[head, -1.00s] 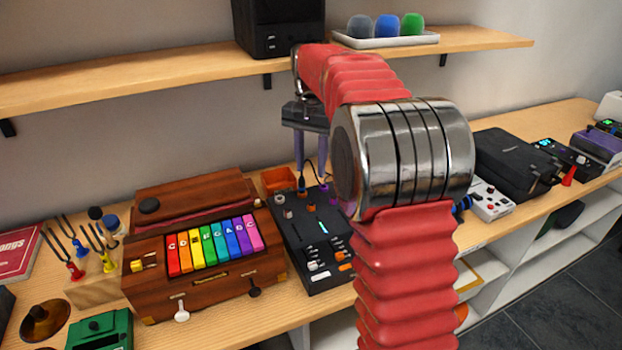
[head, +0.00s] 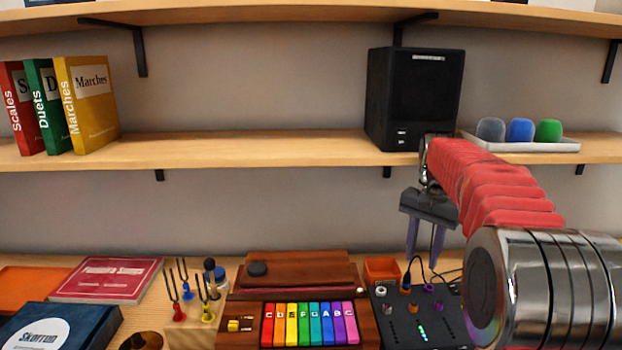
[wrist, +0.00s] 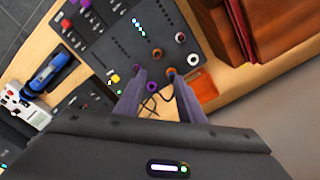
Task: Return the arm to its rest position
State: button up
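My arm, with red ribbed sleeves and a silver joint, reaches up from the lower right of the head view. My gripper (head: 424,252) hangs from its far end, fingers pointing down. It is above the back of the black control box (head: 420,318) and close to the orange bin (head: 382,270). In the wrist view, the two purple fingers of my gripper (wrist: 156,76) stand apart with nothing held between them. The control box (wrist: 125,40) and its knobs lie beyond the fingertips, with a black cable crossing the gap in the picture.
A shelf (head: 250,148) carries a black speaker (head: 413,100) just behind and above my gripper. A tray (head: 560,147) of coloured foam covers sits to its right. A wooden instrument with rainbow keys (head: 310,325) and tuning forks (head: 185,290) stand left on the bench.

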jog(key=s+a+f+n+t, duration=0.1)
jog(key=s+a+n, duration=0.2)
jog(key=s, duration=0.7)
jog(key=s+a+f+n+t, duration=0.1)
jog(key=s+a+n+t, duration=0.1)
jog(key=s+a, duration=0.4)
jog(key=s+a+f+n+t, duration=0.1)
jog(key=s+a+n+t, duration=0.1)
jog(key=s, duration=1.3)
jog(key=shift+a+f+n, duration=0.4)
jog(key=shift+a+n, duration=0.5)
jog(key=shift+a, duration=0.25)
jog(key=shift+c, duration=0.5)
jog(key=shift+d, duration=0.1)
